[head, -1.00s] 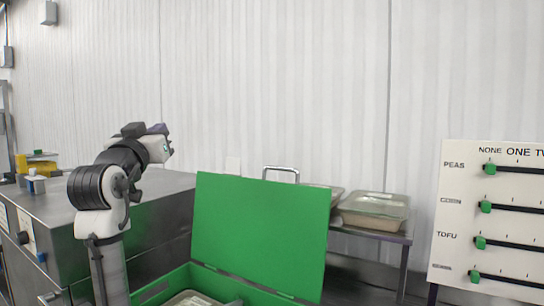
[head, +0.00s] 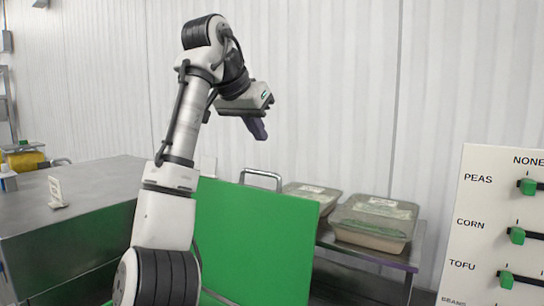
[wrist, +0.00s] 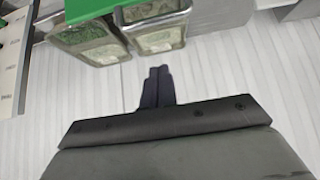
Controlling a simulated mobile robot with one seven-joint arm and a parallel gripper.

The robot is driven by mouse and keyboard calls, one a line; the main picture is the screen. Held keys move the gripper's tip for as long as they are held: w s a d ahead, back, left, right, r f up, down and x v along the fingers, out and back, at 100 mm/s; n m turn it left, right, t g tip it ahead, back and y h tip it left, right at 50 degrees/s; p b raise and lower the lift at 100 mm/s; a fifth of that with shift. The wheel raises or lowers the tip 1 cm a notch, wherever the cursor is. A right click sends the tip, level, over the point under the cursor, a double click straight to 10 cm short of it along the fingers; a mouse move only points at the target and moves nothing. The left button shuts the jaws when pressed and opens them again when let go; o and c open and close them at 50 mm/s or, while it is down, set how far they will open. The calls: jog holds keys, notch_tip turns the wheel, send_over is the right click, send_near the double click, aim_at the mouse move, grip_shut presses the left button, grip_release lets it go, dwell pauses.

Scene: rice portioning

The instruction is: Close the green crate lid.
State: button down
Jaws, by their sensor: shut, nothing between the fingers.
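The green crate lid (head: 255,245) stands open and upright, leaning back a little, at the lower middle of the head view. Its left part is hidden behind my arm, and the crate below is almost wholly out of view. A green strip, likely the lid's edge (wrist: 88,9), shows at the top of the wrist view. My gripper (head: 259,131) is above and behind the lid's upper edge, apart from it, pointing down. Its fingers are together and empty; they also show closed in the wrist view (wrist: 158,72).
Behind the lid, a metal shelf (head: 372,256) bears two covered food trays, the right one (head: 375,222) and a partly hidden one (head: 312,195). A steel counter (head: 85,195) is at left. A white slider board (head: 485,235) is at right. A ribbed wall closes off the back.

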jog(key=p+x, duration=0.2)
jog(key=x, duration=0.8)
jog(key=s+a, duration=0.1)
jog(key=s, duration=0.1)
jog(key=s+a+p, duration=0.1)
jog(key=shift+s+a, duration=0.2)
jog(key=shift+s, duration=0.15)
jog(key=shift+r, duration=0.1)
